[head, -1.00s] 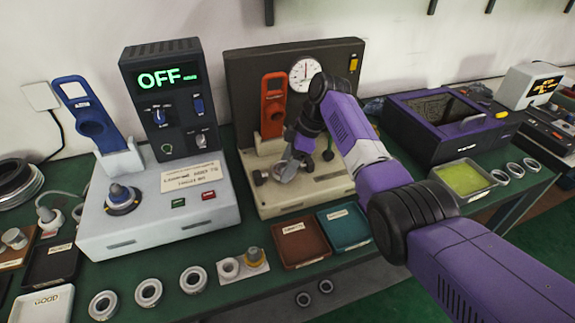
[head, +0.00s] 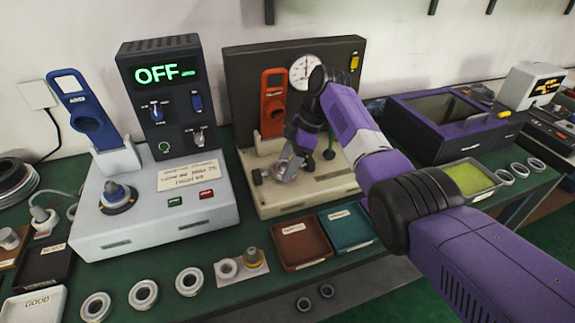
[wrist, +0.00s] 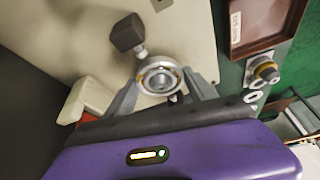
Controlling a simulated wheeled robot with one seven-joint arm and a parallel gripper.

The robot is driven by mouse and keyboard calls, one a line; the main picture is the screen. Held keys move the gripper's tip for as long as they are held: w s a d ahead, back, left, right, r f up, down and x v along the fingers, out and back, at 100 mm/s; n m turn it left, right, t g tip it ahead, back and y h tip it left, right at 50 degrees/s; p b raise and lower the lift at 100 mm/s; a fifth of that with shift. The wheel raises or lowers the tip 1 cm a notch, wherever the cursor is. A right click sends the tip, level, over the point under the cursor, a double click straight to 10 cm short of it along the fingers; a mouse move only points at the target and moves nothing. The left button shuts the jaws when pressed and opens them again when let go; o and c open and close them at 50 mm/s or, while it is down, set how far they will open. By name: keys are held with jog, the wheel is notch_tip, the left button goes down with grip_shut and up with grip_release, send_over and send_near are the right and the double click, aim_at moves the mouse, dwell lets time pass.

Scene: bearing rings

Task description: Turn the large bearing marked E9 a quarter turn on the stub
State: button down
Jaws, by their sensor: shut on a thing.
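A metal bearing ring (wrist: 160,77) sits on the stub of the beige fixture (head: 310,200) that has a dial gauge. In the wrist view the ring lies between the two grey fingers of my gripper (wrist: 162,92). My gripper is shut on it. In the head view my gripper (head: 287,165) is low over the fixture, and its fingers and wrist hide most of the ring. The E9 mark cannot be read in either view.
A dark clamp knob (wrist: 128,33) stands close beside the ring. The dial gauge (head: 304,72) and an orange holder (head: 273,105) stand behind. Brown (head: 300,243) and teal (head: 347,229) trays lie in front. A grey test unit (head: 155,205) reading OFF stands left.

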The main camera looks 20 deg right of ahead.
jog(key=shift+d+f+n+g+b, duration=0.1)
jog(key=shift+f+n+g+b, duration=0.3)
jog(key=shift+b, duration=0.85)
jog(key=shift+d+f+n+g+b, duration=0.1)
jog(key=shift+n+b, duration=0.5)
jog(key=shift+b, duration=0.6)
jog(key=shift+r+n+g+b, duration=0.1)
jog(key=shift+n+g+b, duration=0.35)
jog(key=shift+b, duration=1.75)
jog(key=shift+c, duration=1.2)
grip_release()
jog(key=shift+w+r+n+t, duration=0.1)
jog(key=shift+r+n+t, duration=0.1)
jog(key=shift+n+t, duration=0.05)
